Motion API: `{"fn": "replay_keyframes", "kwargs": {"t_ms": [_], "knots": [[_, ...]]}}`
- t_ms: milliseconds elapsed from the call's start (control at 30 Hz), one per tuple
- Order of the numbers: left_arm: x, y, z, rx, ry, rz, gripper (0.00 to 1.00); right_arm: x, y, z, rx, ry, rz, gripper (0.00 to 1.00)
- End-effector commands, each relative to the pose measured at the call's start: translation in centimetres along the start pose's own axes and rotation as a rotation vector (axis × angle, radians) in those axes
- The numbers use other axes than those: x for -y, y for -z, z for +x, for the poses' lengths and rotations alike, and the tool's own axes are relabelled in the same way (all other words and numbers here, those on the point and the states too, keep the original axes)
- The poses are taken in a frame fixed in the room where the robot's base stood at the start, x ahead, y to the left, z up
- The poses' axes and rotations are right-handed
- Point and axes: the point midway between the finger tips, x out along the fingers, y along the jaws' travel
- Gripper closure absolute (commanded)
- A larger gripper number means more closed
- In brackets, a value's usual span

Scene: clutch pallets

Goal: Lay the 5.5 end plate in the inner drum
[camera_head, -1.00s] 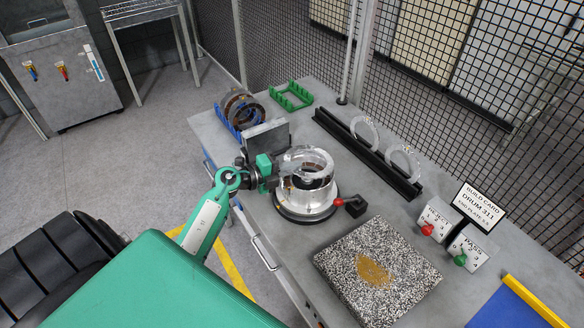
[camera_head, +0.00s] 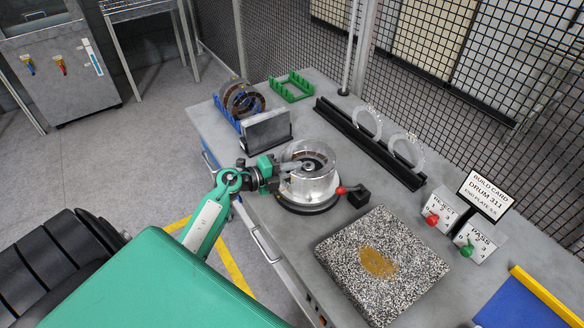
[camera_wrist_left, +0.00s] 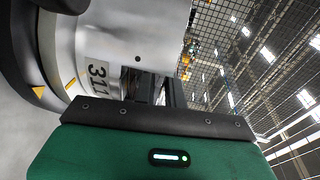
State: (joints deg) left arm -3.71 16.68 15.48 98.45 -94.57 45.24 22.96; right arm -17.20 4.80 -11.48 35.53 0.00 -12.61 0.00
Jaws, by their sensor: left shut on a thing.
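The inner drum (camera_head: 316,186) is a clear-looking metal cylinder on a round dark base, in the middle of the bench. In the left wrist view the drum (camera_wrist_left: 97,42) bears the number 311. A dark hub and brownish ring show inside the drum. My left fingers (camera_wrist_left: 160,90) are partly hidden in the wrist view. My right gripper is not seen.
A black rack (camera_head: 368,145) holds two pale rings behind the drum. A grey block stand (camera_head: 266,131) and a blue rack (camera_head: 228,116) with brown rings are at left. A red-knobbed black block (camera_head: 358,196) is close right. A speckled stone slab (camera_head: 345,250) lies in front.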

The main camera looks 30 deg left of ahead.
Motion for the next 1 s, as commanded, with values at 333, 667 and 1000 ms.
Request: {"fn": "replay_keyframes", "kwargs": {"t_ms": [333,667,1000], "knots": [[-0.51,0.11,-0.01,-0.003,-0.01,-0.001,0.63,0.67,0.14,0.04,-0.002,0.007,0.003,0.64],[-0.74,0.16,-0.02,-0.003,-0.013,-0.004,0.63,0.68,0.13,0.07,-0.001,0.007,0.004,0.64],[-0.82,0.17,-0.01,-0.004,-0.013,-0.005,0.63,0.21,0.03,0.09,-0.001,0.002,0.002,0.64]]}}
